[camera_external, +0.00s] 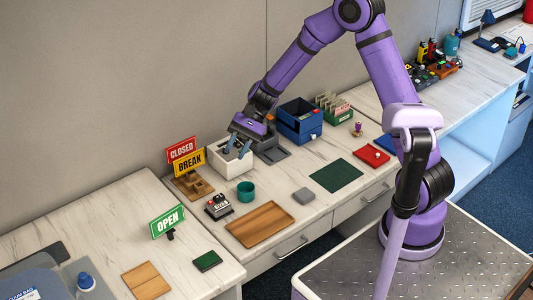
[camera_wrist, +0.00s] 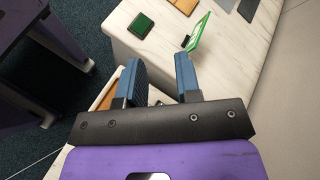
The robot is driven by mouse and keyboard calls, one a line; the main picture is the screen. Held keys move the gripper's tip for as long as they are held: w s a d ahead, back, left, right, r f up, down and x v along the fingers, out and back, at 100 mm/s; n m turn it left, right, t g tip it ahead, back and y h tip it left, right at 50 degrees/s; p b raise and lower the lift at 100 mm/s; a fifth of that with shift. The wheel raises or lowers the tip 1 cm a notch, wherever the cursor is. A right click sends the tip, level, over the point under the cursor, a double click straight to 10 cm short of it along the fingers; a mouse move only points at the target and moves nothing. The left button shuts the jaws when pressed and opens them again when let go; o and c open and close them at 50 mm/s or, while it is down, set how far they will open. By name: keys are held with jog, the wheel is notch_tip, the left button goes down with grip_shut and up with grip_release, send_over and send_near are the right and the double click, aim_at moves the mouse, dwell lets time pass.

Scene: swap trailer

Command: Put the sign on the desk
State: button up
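A green OPEN sign (camera_external: 167,221) stands on a dark foot on the left desk (camera_external: 105,228). Its green frame also shows edge-on near the top of the wrist view (camera_wrist: 198,34). A red CLOSED sign (camera_external: 183,149) and a yellow BREAK sign (camera_external: 189,163) stand at a wooden holder (camera_external: 194,186) by the wall. My gripper (camera_external: 237,152) is over the white box (camera_external: 226,167), right of these signs and well apart from the OPEN sign. In the wrist view its two blue fingers (camera_wrist: 158,66) are apart, with nothing seen held between them.
A teal cup (camera_external: 246,191), a small black-and-white device (camera_external: 218,206) and a wooden tray (camera_external: 260,224) are on the middle counter. A green pad (camera_external: 207,261) and a wooden board (camera_external: 146,281) lie on the left desk, with bare top around them.

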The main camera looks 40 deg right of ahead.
jog(key=s+d+r+n+t+h, duration=0.3)
jog(key=s+d+r+t+h, duration=0.1)
jog(key=s+d+r, duration=0.6)
jog(key=s+d+r+n+t+h, duration=0.4)
jog(key=s+d+r, duration=0.7)
jog(key=s+d, duration=0.4)
jog(key=t+h, duration=0.1)
jog(key=h, duration=0.1)
jog(key=shift+s+h, duration=0.15)
jog(key=shift+h, duration=0.25)
jog(key=shift+o, duration=0.5)
jog(key=shift+s+d+n+t, duration=0.3)
jog(key=shift+s+d+t, duration=0.05)
jog(key=shift+s+t, duration=0.05)
